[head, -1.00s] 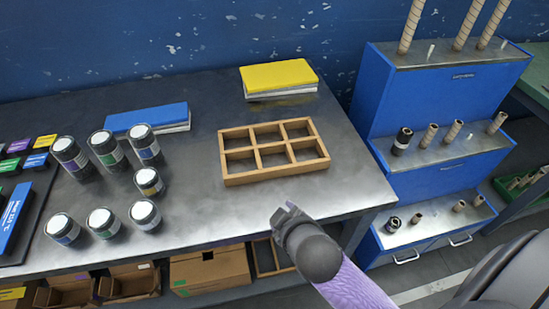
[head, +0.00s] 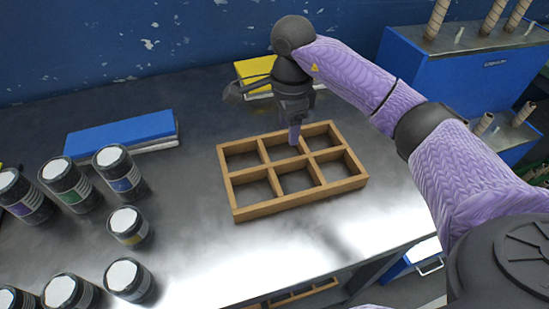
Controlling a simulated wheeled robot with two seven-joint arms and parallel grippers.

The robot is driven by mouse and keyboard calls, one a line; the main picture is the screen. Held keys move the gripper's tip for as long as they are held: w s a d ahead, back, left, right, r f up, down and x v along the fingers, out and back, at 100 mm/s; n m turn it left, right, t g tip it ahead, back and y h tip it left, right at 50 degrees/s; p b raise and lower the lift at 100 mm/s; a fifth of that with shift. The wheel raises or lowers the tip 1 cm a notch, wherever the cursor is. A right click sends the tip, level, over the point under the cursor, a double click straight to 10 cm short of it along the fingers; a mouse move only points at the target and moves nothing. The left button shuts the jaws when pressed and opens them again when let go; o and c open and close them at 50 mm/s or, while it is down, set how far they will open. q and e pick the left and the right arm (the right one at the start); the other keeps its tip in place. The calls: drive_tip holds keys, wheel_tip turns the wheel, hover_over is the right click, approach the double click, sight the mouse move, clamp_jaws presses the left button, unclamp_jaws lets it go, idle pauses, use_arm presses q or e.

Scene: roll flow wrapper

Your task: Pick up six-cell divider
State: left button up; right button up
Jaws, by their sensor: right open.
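The six-cell divider (head: 286,206) is a light wooden frame with two rows of three cells. It lies flat on the metal table near the middle of the head view. My right gripper (head: 294,138) is above the back row of the divider, pointing down, open with nothing in it. Its visible fingertip overlaps the far part of the frame in the picture; I cannot tell whether it touches the wood. My left gripper is not in view.
Several dark jars with white lids (head: 118,172) stand on the left of the metal table (head: 190,240). A blue pad (head: 120,132) lies behind them. A yellow pad (head: 252,68) is partly hidden behind my right gripper. A blue stepped rack (head: 440,62) stands at the right.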

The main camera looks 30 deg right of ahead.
sight(290, 160)
drive_tip(key=f+b, duration=0.1)
drive_tip(key=f, duration=0.2)
drive_tip(key=f+b, duration=0.1)
drive_tip(key=f, duration=0.1)
drive_tip(key=s+f+b, duration=0.1)
drive_tip(key=f, duration=0.2)
drive_tip(key=shift+f, duration=0.75)
drive_tip(key=shift+r, duration=0.1)
drive_tip(key=shift+c, duration=0.5)
clamp_jaws()
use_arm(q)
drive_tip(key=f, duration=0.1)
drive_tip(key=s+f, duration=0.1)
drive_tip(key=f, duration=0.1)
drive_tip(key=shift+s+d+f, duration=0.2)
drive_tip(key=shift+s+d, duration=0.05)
